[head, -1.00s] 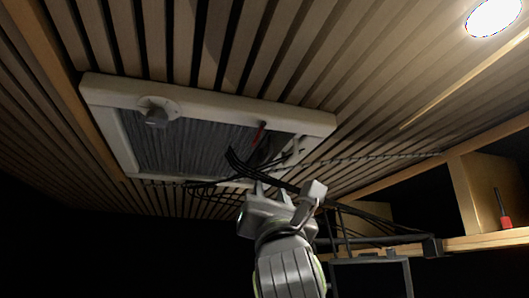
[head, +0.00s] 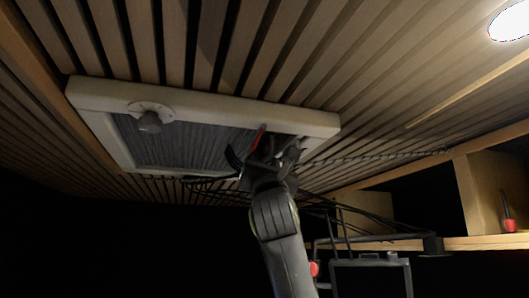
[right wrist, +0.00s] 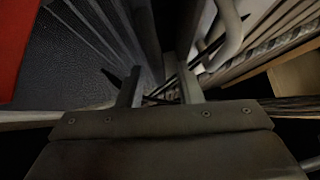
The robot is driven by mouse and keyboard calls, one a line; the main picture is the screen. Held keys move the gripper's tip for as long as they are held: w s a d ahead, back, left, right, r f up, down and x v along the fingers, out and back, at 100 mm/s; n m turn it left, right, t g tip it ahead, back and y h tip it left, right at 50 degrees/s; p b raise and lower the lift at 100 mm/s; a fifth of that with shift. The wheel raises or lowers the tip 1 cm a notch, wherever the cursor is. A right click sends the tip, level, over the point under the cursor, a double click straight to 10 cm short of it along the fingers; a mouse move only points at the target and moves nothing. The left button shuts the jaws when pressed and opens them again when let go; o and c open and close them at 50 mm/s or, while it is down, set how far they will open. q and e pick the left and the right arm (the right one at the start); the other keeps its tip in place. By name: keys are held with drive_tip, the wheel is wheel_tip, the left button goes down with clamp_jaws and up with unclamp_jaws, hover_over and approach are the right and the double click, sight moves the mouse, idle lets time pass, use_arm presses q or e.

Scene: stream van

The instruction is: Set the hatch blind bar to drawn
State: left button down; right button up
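The roof hatch has a pale frame (head: 205,103) in the slatted ceiling. A grey pleated blind (head: 180,145) spans its left and middle part; it also shows in the right wrist view (right wrist: 75,60). A red strip (head: 258,138) stands near the blind's right edge, and a red piece (right wrist: 15,45) shows at the wrist view's upper left. I cannot clearly make out the blind bar behind my gripper. My right gripper (head: 273,146) is up at the hatch's right part. In the wrist view its fingers (right wrist: 160,78) stand apart; I cannot tell whether the bar lies between them. My left gripper is out of view.
A round knob (head: 150,122) sticks down from the hatch frame's left part. Black cables (head: 325,207) hang below the hatch at right. A wooden shelf (head: 475,243) with a red-handled tool (head: 508,222) is at right. A pale curved bar (right wrist: 228,35) is close to my right gripper.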

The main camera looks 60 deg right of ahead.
drive_tip(key=shift+w+d+r, duration=0.25)
drive_tip(key=shift+d+r, duration=0.1)
drive_tip(key=shift+r, duration=0.1)
clamp_jaws()
drive_tip(key=s+d, duration=0.2)
drive_tip(key=shift+s+d, duration=0.2)
drive_tip(key=shift+d, duration=0.2)
drive_tip(key=shift+r, duration=0.1)
